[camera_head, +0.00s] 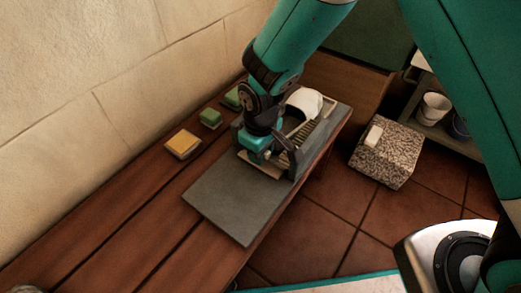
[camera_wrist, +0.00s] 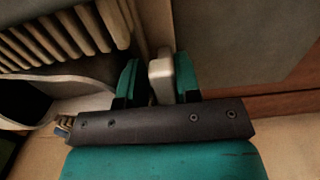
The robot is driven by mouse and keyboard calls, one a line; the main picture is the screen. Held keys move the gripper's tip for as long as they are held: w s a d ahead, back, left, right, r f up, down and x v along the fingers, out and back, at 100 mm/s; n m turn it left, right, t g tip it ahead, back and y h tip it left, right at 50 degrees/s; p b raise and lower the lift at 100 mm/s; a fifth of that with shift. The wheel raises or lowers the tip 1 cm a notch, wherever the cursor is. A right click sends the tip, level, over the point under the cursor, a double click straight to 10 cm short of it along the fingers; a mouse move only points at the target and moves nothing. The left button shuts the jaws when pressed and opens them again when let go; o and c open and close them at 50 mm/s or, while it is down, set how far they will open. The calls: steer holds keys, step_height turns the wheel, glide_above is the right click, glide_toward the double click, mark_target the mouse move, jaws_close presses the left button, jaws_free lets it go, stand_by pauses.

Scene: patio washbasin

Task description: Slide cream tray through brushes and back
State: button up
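My gripper (camera_wrist: 157,80) points down, with its teal fingers on either side of a pale upright block (camera_wrist: 160,78), which looks like the tray's handle. A narrow dark gap shows between the left finger and the block; the right finger is very close to it or touching. In the head view my gripper (camera_head: 259,153) is low at the near end of the brush frame (camera_head: 304,142). The cream tray (camera_wrist: 70,88) shows partly beside wooden brush slats (camera_wrist: 62,30) in the wrist view. My arm hides part of the frame and tray.
The grey board (camera_head: 232,199) lies on a wooden bench (camera_head: 135,225), its near part bare. A yellow block (camera_head: 183,144) and green blocks (camera_head: 210,118) lie along the wall side. A speckled block (camera_head: 387,153) stands right, by a shelf with a white pot (camera_head: 432,108).

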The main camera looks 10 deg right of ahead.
step_height(320, 180, up, 17)
steer(key=p, duration=0.6)
steer(key=shift+r, duration=0.2)
